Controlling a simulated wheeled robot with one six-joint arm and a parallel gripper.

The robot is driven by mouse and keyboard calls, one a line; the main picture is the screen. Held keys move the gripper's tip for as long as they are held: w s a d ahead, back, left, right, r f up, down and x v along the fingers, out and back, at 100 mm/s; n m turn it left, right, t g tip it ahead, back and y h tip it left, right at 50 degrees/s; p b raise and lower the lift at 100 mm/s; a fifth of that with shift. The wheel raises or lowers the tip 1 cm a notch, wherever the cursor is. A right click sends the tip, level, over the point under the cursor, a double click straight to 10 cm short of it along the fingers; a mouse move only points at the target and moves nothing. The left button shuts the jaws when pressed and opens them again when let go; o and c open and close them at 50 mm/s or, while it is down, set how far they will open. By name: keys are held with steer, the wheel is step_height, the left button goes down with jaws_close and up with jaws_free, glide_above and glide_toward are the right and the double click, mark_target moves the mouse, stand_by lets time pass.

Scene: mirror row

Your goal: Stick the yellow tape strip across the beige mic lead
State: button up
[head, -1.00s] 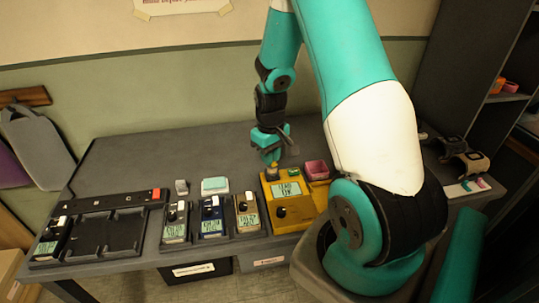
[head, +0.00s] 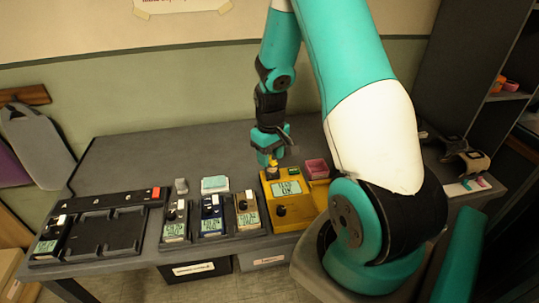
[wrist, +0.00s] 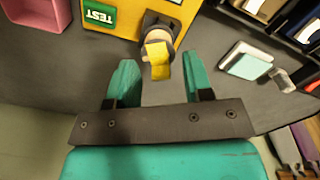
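The yellow tape strip (wrist: 158,60) lies bent over a small beige piece (wrist: 155,36) in a dark round socket on the yellow tester box (wrist: 125,20). I take the beige piece for the mic lead's end, but most of it is hidden. My gripper (wrist: 161,82) is open, with the strip's near end just beyond and between its fingertips, apart from both fingers. In the head view my gripper (head: 271,152) hangs over the back left corner of the tester box (head: 268,205), close to the yellow strip (head: 272,165). The tester's screen (head: 286,187) shows text ending in OK.
The table's back left is clear.

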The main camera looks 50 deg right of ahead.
step_height(320, 180, up, 17)
steer(key=shift+r, duration=0.2)
stand_by(0.3)
steer(key=shift+f, duration=0.1)
steer(key=c, duration=0.6)
steer(key=shift+w+d+f+n+p, duration=0.1)
steer(key=shift+f+n+p, duration=0.25)
steer(key=shift+p, duration=0.55)
jaws_close()
steer(key=f+n, duration=0.1)
steer(key=f, duration=0.3)
steer(key=f+n+p, duration=0.1)
steer(key=f+n, duration=0.1)
steer(key=f, duration=0.3)
steer(key=s+f+n+p, duration=0.1)
steer(key=f+n, duration=0.1)
steer(key=f, duration=0.3)
steer(key=shift+s+f, duration=0.1)
steer(key=shift+f, duration=0.05)
steer(key=shift+f, duration=0.4)
